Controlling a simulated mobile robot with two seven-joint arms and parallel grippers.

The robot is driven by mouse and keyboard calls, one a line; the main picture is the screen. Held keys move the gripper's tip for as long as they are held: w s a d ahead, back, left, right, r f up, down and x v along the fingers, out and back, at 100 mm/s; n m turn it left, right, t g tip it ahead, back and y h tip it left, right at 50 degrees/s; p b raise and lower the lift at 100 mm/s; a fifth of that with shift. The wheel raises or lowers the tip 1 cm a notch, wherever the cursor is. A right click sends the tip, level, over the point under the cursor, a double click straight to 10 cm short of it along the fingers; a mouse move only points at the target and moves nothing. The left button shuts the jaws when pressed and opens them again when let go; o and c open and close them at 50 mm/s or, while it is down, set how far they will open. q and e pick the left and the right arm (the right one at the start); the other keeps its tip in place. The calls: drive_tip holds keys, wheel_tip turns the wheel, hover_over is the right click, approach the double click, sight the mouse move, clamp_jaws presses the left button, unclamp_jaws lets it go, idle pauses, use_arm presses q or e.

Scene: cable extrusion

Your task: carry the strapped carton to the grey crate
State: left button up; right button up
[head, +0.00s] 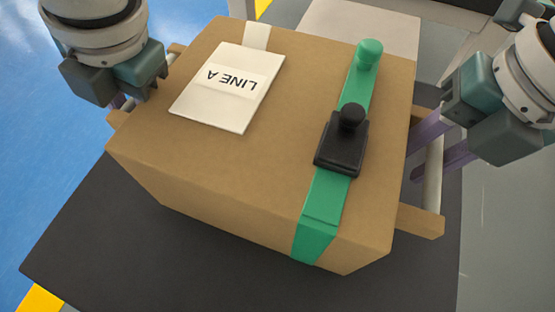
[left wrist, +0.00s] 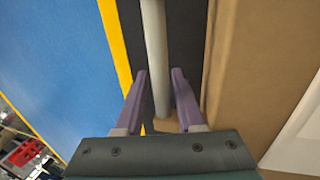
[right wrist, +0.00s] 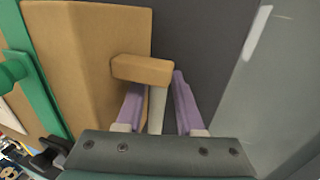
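The strapped carton (head: 230,165) is a brown box with a green strap (head: 322,200), a black buckle (head: 342,142) and a white "LINE A" label (head: 228,88) on top. A grey bar handle on wooden blocks runs along each side. My left gripper (left wrist: 158,78) has its purple fingers on either side of the left bar (left wrist: 156,45), with gaps showing. My right gripper (right wrist: 157,85) has its fingers on either side of the right bar (right wrist: 157,108), also apart from it. In the head view, the carton largely hides the left fingers. I cannot make out the grey crate.
The carton is over a dark surface (head: 100,225). Blue floor (head: 50,130) with yellow edging lies to the left. A smooth grey surface (head: 505,230) lies to the right. A pale flat panel (head: 365,25) shows behind the carton.

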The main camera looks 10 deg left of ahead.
use_arm(q)
drive_tip(key=shift+d+r, duration=0.1)
drive_tip(key=shift+d, duration=0.15)
use_arm(e)
drive_tip(key=shift+a+r, duration=0.15)
drive_tip(key=shift+a, duration=0.1)
use_arm(q)
drive_tip(key=shift+d+r, duration=0.1)
drive_tip(key=shift+r, duration=0.15)
drive_tip(key=v, duration=0.7)
drive_tip(key=shift+r, duration=0.1)
use_arm(e)
drive_tip(key=shift+r, duration=0.15)
use_arm(q)
drive_tip(key=shift+a, duration=0.2)
use_arm(e)
drive_tip(key=v, duration=1.1)
drive_tip(key=shift+d+r, duration=0.25)
